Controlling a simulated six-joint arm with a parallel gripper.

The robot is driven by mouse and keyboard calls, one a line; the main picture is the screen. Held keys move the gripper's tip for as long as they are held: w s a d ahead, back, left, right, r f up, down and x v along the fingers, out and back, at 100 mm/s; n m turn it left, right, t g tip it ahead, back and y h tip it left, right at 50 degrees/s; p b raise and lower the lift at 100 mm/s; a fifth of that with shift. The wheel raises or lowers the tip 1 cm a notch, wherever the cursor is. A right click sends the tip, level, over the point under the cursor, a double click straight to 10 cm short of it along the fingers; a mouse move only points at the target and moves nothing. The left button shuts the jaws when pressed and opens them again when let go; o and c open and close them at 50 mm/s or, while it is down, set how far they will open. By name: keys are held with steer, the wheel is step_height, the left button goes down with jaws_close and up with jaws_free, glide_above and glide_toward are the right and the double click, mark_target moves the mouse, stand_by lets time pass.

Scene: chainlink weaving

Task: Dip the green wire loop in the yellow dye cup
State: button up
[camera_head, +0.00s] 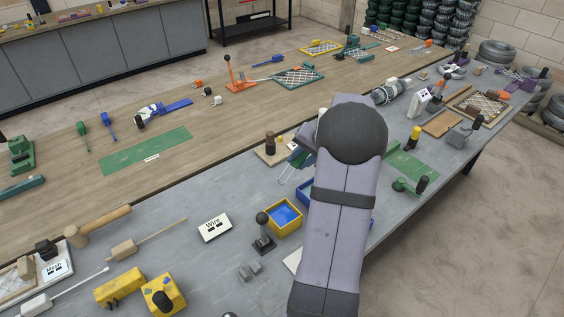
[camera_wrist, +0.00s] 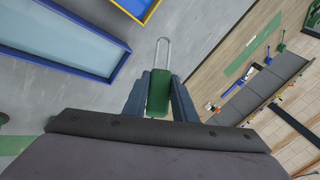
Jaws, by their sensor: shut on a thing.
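My gripper (camera_wrist: 160,92) is shut on the green handle (camera_wrist: 158,94) of the wire loop. The thin wire loop (camera_wrist: 163,50) sticks out past the fingertips in the wrist view. In the head view the wire loop (camera_head: 291,172) shows left of my arm, and my arm hides most of the gripper. The yellow dye cup (camera_head: 270,224), a square box with blue inside, stands on the grey table. The loop appears above and beyond the cup in the head view, apart from it. A yellow-rimmed corner of the cup (camera_wrist: 148,14) shows at the top of the wrist view.
A blue tray (camera_head: 303,190) sits beside the cup, partly behind my arm; its rim shows in the wrist view (camera_wrist: 108,77). A black-knobbed stand (camera_head: 263,240) is close to the cup's left. A "Wire" sign (camera_head: 214,228) lies further left. A wooden block with pegs (camera_head: 269,155) stands beyond.

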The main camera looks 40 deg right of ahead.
steer(key=s+r+y, duration=0.1)
steer(key=s+r, duration=0.1)
steer(key=s, duration=0.3)
steer(key=shift+s+d+r+n, duration=0.3)
steer(key=shift+s+d, duration=0.05)
steer(key=shift+f, duration=0.1)
steer(key=a+f+b, duration=0.4)
steer(key=f+b, duration=0.6)
steer(key=shift+a, duration=0.35)
steer(key=shift+f, duration=0.1)
stand_by(0.5)
steer(key=shift+r+p, duration=1.8)
steer(key=shift+r, duration=0.7)
